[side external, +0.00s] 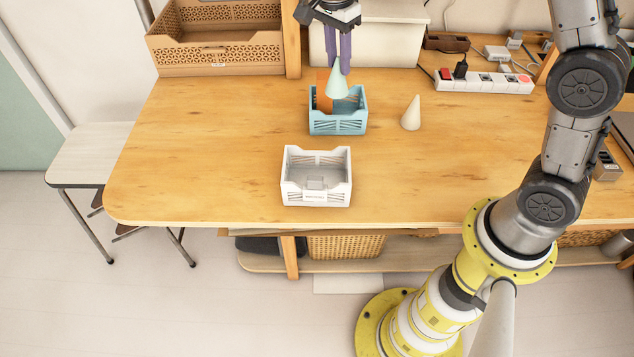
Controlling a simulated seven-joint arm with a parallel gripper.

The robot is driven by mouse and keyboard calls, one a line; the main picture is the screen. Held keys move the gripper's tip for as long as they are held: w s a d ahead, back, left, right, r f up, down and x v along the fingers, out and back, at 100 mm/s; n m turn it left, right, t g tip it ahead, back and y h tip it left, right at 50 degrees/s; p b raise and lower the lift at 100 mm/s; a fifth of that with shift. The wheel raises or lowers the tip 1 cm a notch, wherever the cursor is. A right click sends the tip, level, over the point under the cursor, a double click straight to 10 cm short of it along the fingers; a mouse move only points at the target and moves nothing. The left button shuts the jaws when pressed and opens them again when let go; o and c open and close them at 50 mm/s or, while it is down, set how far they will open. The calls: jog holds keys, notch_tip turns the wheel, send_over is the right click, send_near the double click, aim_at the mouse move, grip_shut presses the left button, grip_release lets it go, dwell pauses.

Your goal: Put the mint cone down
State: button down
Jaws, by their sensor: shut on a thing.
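The mint cone (337,84) is a pale green cone, upright with its tip up. My gripper (338,62) reaches down from the top of the view and is shut on the cone's upper part. The cone shows in front of the back part of a light blue crate (338,125); I cannot tell how high above or inside it the cone is. An orange thing (323,92) shows at the crate's left side, just left of the cone, partly hidden.
A cream cone (411,113) stands right of the blue crate. An empty-looking white crate (316,191) sits nearer the table's front edge. A power strip (484,80) lies at the back right, and a brown basket (216,50) at the back left. The table's left side is clear.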

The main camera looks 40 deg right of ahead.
jog(key=s+a, duration=0.8)
jog(key=a, duration=0.1)
jog(key=shift+w+a+f, duration=0.1)
jog(key=shift+a+f, duration=0.05)
jog(key=shift+f, duration=7.5)
jog(key=shift+f, duration=0.1)
jog(key=c, duration=0.9)
grip_release()
